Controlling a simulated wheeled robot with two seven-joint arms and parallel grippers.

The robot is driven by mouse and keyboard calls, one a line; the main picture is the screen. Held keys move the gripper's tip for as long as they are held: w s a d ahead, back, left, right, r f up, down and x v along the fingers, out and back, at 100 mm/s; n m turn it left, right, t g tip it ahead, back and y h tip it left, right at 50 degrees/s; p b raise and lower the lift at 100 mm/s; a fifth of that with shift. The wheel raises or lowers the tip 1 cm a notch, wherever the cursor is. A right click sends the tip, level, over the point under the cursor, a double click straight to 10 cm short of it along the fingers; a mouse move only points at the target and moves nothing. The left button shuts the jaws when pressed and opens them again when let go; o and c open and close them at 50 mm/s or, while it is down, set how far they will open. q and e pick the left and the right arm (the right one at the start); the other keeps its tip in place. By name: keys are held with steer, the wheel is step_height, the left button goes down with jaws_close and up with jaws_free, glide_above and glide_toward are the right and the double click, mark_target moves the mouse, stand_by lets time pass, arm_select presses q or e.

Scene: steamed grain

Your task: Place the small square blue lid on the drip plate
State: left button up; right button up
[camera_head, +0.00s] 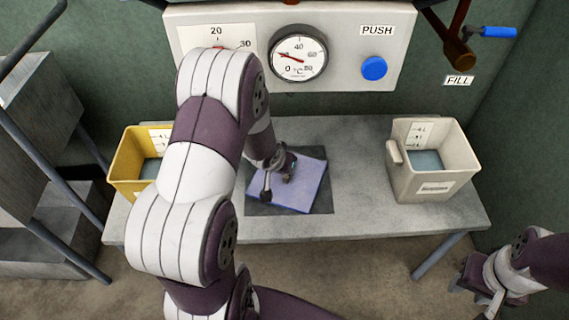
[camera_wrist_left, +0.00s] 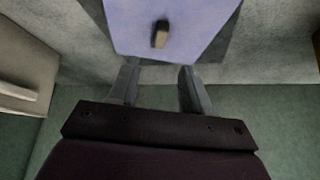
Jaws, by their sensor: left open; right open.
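The blue square lid (camera_head: 308,181) lies turned at an angle over the dark square drip plate (camera_head: 323,206) on the bench. Dark plate shows around parts of its edge. I cannot tell whether the lid rests fully flat. My left gripper (camera_head: 279,178) is open over the lid and partly hides it. In the left wrist view the lid (camera_wrist_left: 195,25) has a small knob (camera_wrist_left: 160,35), which is just beyond the open fingertips (camera_wrist_left: 158,68) with nothing between them. My right gripper (camera_head: 470,286) is open and empty at the lower right, away from the bench.
A yellow tub (camera_head: 127,183) stands on the bench's left, partly behind my left arm. A beige tub (camera_head: 432,170) stands on the right. A panel with a dial (camera_head: 298,56) and blue button (camera_head: 374,68) is behind. The bench (camera_head: 365,160) is clear between plate and beige tub.

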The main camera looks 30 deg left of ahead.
arm_select(q)
steer(key=s+d+r+m+g, duration=0.1)
steer(key=s+d+r+g, duration=0.1)
steer(key=s+d+r, duration=0.3)
steer(key=s+d+r+m+g+h, duration=0.1)
steer(key=s+d+r+g, duration=0.1)
steer(key=s+d+r, duration=0.3)
steer(key=s+d, duration=0.1)
steer(key=s, duration=0.3)
steer(key=shift+s+r+g, duration=0.2)
steer(key=shift+g, duration=0.2)
steer(key=shift+c, duration=0.5)
